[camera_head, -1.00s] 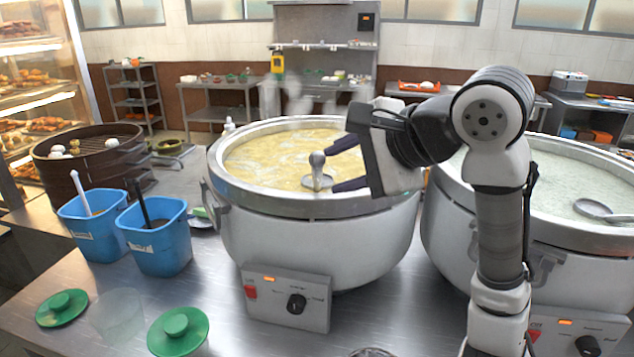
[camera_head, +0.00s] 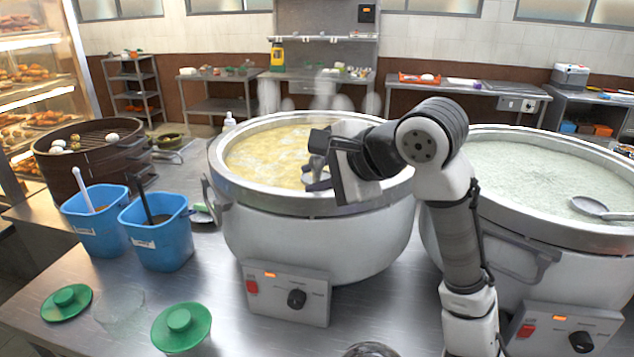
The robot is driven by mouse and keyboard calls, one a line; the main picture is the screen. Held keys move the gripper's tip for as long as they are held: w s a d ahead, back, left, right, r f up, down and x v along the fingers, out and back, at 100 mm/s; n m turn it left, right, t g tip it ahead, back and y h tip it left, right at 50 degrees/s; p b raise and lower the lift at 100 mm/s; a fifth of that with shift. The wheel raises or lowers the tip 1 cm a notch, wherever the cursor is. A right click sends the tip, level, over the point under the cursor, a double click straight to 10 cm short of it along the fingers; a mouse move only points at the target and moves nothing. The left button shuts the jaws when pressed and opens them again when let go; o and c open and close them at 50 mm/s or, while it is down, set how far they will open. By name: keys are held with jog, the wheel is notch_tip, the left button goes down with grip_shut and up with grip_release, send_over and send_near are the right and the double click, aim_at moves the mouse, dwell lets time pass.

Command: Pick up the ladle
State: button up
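A metal ladle (camera_head: 309,172) stands in the left stockpot (camera_head: 290,203), which holds yellowish congee; only part of it shows beside my fingers. My gripper (camera_head: 319,163) is over the pot's right half, at the ladle. Its two dark fingers look spread, one above and one below the ladle in the picture. Whether they touch it is hidden. A second ladle (camera_head: 597,208) lies in the pale congee of the right stockpot (camera_head: 500,215), its handle over the right rim.
Two blue bins (camera_head: 160,250) with utensils stand left of the pot, before a round steamer basket (camera_head: 70,180). Green lids (camera_head: 181,328) lie on the steel counter (camera_head: 240,335). Steam rises behind the left pot. The counter front is mostly clear.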

grip_shut()
dwell(1.1)
